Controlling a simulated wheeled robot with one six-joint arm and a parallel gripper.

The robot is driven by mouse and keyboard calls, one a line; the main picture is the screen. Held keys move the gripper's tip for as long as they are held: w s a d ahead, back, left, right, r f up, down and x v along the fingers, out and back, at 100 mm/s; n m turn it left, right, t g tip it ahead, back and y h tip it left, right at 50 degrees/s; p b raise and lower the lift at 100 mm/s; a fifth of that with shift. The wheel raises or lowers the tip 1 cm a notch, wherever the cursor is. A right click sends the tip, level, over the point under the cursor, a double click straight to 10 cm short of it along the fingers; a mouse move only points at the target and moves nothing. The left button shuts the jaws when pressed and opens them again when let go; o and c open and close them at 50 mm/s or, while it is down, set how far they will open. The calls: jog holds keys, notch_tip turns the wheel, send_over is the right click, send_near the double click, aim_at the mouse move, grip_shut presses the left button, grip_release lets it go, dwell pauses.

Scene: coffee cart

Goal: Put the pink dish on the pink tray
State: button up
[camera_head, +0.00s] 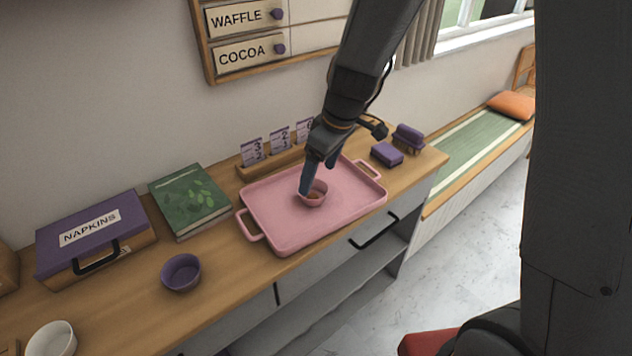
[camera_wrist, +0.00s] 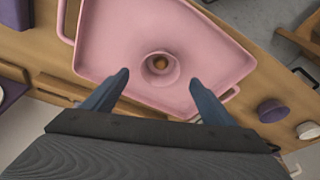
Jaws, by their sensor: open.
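The pink dish (camera_head: 314,194) is a small round bowl with something brown inside. It sits upright on the pink tray (camera_head: 280,243), near the tray's middle. In the wrist view the dish (camera_wrist: 160,69) rests on the tray (camera_wrist: 110,40), with its brown content in the centre. My gripper (camera_head: 306,190) is over the tray at the dish in the head view. In the wrist view my gripper (camera_wrist: 158,80) has its two blue fingers spread wide, with the dish just beyond and between the tips. Whether a finger touches the dish cannot be told.
A purple bowl (camera_head: 181,272) and a white bowl (camera_head: 52,339) stand left of the tray. A green book (camera_head: 189,199) and a napkins box (camera_head: 95,237) lie along the wall. A card holder (camera_head: 272,161) stands behind the tray. Purple items (camera_head: 387,153) sit behind its right end.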

jog(key=b+v, duration=0.1)
jog(key=v, duration=0.5)
jog(key=s+d+f+m+h, duration=0.1)
jog(key=s+d+f+m, duration=0.1)
jog(key=s+d+m, duration=0.3)
jog(key=s+d+f+m+h, duration=0.1)
jog(key=s+d+f+m, duration=0.1)
jog(key=s+d+m, duration=0.3)
jog(key=s+d, duration=0.2)
jog(key=s, duration=0.1)
jog(key=shift+s+d+f+g+h, duration=0.3)
jog(key=shift+s+f+g, duration=0.05)
jog(key=shift+f+g, duration=0.05)
